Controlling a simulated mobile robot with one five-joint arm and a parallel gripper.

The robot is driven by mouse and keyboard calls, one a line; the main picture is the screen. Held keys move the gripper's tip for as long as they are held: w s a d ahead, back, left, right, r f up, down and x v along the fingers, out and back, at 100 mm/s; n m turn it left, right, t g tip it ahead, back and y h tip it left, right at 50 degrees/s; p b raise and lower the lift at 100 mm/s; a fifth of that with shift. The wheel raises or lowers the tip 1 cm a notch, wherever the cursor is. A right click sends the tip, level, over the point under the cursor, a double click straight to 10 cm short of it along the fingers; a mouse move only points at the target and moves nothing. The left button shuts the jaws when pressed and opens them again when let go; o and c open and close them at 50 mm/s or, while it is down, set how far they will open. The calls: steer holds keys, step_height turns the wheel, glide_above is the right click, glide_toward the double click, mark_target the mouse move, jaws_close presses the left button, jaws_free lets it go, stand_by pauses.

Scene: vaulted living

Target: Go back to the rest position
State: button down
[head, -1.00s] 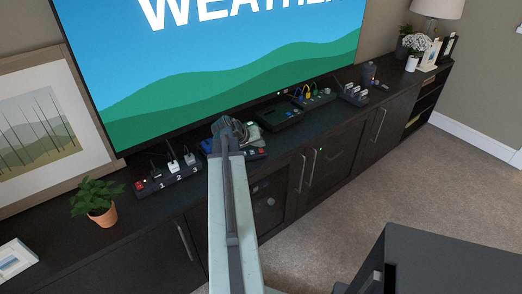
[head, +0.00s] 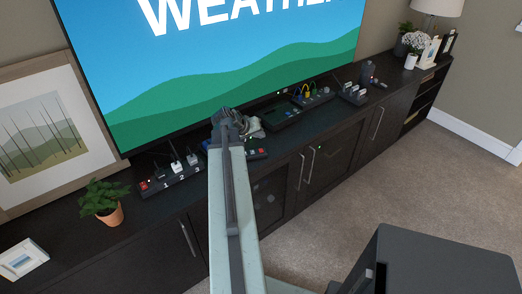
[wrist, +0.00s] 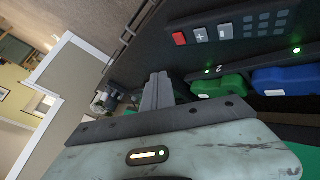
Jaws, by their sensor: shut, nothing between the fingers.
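My gripper (head: 232,122) is at the far end of my pale arm, which reaches out toward the media cabinet. In the head view it overlaps the devices at the cabinet's back edge, below the screen. In the wrist view its fingers (wrist: 157,90) are together with nothing between them. The fingers point toward the dark cabinet side and the room beyond. I cannot tell the exact gap between the gripper and the devices.
The dark cabinet (head: 150,235) carries a plant (head: 103,202), a numbered switch strip (head: 172,178) and several devices. A large screen (head: 220,70) stands behind. In the wrist view, a keypad panel (wrist: 235,28) and green (wrist: 218,86) and blue (wrist: 285,80) blocks are close. Carpet (head: 330,215) is open in front.

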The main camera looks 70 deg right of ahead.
stand_by(0.4)
steer(key=w+a+r+n+t+p, duration=0.2)
steer(key=w+a, duration=0.4)
steer(key=w, duration=0.5)
steer(key=w+a+r+n+t+p, duration=0.1)
steer(key=w+a+r+n+p, duration=0.15)
steer(key=w+a, duration=0.65)
steer(key=w+a+n+t+y+p, duration=0.2)
steer(key=w+a+n+p, duration=0.1)
steer(key=w+a, duration=1.2)
steer(key=w+a+r+n+t+y+p, duration=0.1)
steer(key=w+a+n+y+p, duration=0.2)
steer(key=a, duration=1.9)
steer(key=s+a+n+g+y, duration=0.1)
steer(key=s+a, duration=0.2)
steer(key=a, duration=0.4)
steer(key=s+a+f+n+g+y, duration=0.1)
steer(key=s+a+y, duration=0.1)
steer(key=s+a, duration=0.2)
steer(key=a, duration=0.3)
steer(key=shift+a+f+n+g+y+p, duration=0.2)
steer(key=shift+a+n+g+y+p, duration=0.1)
steer(key=shift+n+g+p, duration=0.1)
steer(key=shift+d, duration=0.15)
